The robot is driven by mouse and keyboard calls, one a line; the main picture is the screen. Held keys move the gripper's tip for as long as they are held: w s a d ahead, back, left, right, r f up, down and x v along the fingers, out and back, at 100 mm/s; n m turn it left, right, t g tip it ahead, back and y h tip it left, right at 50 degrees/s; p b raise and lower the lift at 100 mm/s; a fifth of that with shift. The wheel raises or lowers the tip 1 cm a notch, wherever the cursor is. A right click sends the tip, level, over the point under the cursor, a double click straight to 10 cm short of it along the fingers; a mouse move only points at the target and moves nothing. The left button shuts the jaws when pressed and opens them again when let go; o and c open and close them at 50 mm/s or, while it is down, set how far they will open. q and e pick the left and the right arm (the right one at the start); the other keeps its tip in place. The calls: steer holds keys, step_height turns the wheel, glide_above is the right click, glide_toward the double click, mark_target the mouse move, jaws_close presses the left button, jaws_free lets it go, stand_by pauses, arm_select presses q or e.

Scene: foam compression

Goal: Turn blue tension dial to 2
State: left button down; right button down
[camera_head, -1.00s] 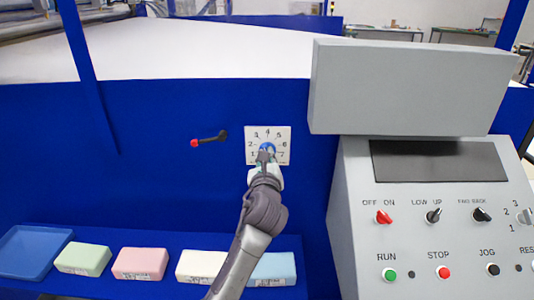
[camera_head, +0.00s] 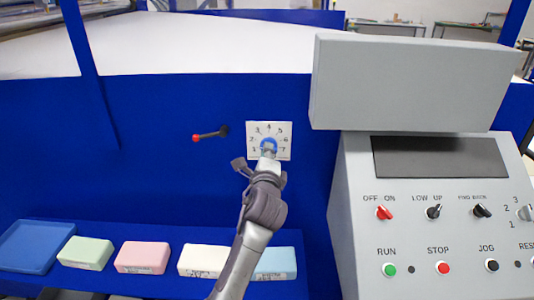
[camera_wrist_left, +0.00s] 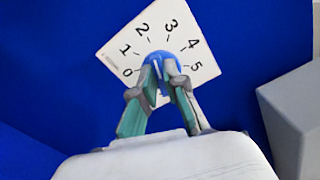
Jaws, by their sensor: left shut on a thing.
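The blue tension dial (camera_head: 269,143) is a round knob on a white numbered plate (camera_head: 285,129) on the blue machine front. My left gripper (camera_head: 267,151) reaches up to it from below and covers the lower part of the plate in the head view. In the left wrist view, both fingertips (camera_wrist_left: 161,72) are shut on the blue knob (camera_wrist_left: 157,56), one on each side. The white plate (camera_wrist_left: 117,37) appears tilted there, with digits from 0 to 5 readable around the knob. The dial's pointer is hidden, so its setting cannot be told. My right gripper is not in view.
A red-tipped lever (camera_head: 208,135) sits left of the dial. A grey control console (camera_head: 355,200) with switches and buttons stands right. Below, a blue shelf (camera_head: 150,231) holds a blue tray (camera_head: 32,243) and green, pink, white and light-blue foam blocks; my arm passes before the last two.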

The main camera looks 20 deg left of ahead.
arm_select(q)
steer(key=shift+n, duration=0.7)
steer(key=c, duration=1.2)
jaws_free()
steer(key=v, duration=1.2)
